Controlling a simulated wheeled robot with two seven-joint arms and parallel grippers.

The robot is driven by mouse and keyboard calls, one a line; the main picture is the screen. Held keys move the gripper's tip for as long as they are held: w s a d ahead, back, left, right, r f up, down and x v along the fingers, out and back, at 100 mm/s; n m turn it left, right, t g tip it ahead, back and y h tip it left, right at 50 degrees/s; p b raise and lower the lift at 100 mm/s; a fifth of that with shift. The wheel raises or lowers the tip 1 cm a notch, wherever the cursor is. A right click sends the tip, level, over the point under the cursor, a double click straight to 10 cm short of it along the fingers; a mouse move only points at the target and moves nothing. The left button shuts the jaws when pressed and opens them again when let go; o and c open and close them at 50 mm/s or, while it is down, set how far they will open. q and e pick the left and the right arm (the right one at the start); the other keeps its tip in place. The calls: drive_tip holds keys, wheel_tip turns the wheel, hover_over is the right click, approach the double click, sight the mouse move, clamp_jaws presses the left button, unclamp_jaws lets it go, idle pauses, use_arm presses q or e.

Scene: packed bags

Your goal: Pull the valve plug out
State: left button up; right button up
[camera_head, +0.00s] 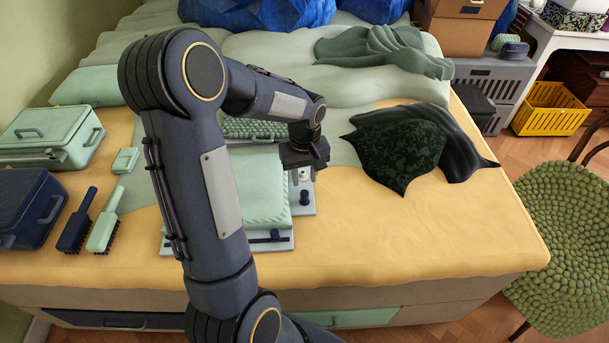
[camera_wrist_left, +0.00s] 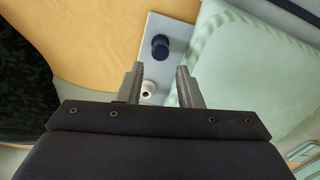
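A mint-green packed bag (camera_head: 258,190) lies on a pale grey board (camera_head: 290,238) on the bed. Two small round fittings stand on the board's right strip: a white one (camera_head: 304,174) and a dark blue one (camera_head: 304,198). I cannot tell for sure which is the valve plug. My left gripper (camera_head: 303,164) is above the white fitting, pointing down. In the left wrist view its fingers (camera_wrist_left: 160,69) are open, with the white fitting (camera_wrist_left: 148,89) near the left finger and the dark blue one (camera_wrist_left: 160,46) beyond the tips. My right gripper is not in view.
A dark patterned cloth (camera_head: 400,145) lies to the right of the board. Two brushes (camera_head: 104,220), a green case (camera_head: 50,137) and a navy case (camera_head: 30,208) are at the left. The yellow sheet right of the board is clear.

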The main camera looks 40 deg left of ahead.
sight(304, 191)
use_arm(q)
wheel_tip(304, 191, down, 7)
drive_tip(key=shift+r+b, duration=0.1)
drive_tip(key=shift+b, duration=0.25)
clamp_jaws()
drive_tip(key=shift+r+p, duration=1.25)
drive_tip(key=shift+r, duration=0.55)
